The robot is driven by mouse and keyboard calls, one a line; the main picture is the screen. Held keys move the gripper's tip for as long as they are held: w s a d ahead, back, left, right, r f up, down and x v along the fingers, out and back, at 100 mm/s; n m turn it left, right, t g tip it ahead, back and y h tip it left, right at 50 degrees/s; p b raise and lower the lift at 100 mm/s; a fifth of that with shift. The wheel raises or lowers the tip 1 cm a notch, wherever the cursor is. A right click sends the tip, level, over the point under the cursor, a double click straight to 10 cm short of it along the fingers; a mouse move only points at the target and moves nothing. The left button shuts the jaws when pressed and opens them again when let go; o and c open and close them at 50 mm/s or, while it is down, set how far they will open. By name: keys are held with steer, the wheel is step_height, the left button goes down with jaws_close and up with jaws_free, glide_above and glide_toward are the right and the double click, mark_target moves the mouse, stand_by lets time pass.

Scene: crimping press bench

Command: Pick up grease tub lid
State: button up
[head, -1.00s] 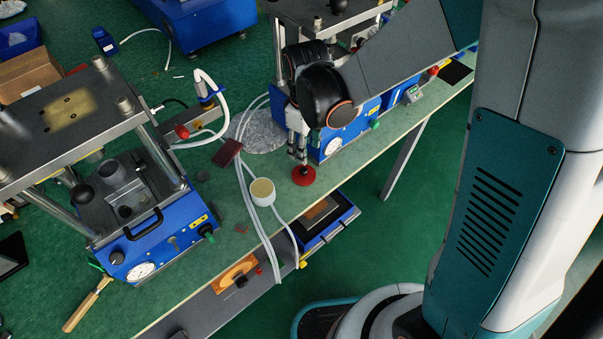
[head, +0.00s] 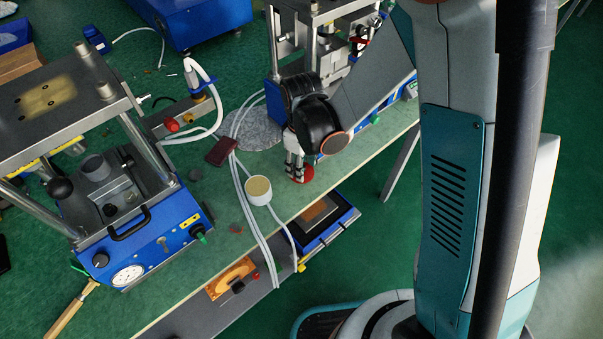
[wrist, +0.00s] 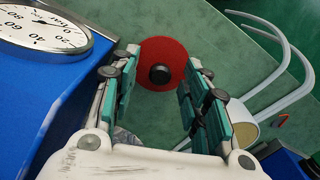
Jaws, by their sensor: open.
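The grease tub lid is a red disc (head: 304,175) with a black knob, lying on the green bench top near its front edge. In the wrist view the lid (wrist: 163,48) lies ahead, its knob between the fingers. My gripper (head: 294,170) points down over the lid and partly hides it in the head view. In the wrist view my gripper (wrist: 160,72) is open, with a finger on each side and nothing held. The likely grease tub, a white pot with a tan top (head: 258,190), stands to the lid's left.
A blue press with a gauge (wrist: 45,33) is close to my gripper's left in the wrist view. White hoses (head: 250,212) run past the pot and over the bench edge. A dark red block (head: 221,152) lies farther left. A lower shelf holds a blue tray (head: 325,221).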

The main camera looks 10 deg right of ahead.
steer(key=c, duration=0.9)
steer(key=shift+r, duration=0.1)
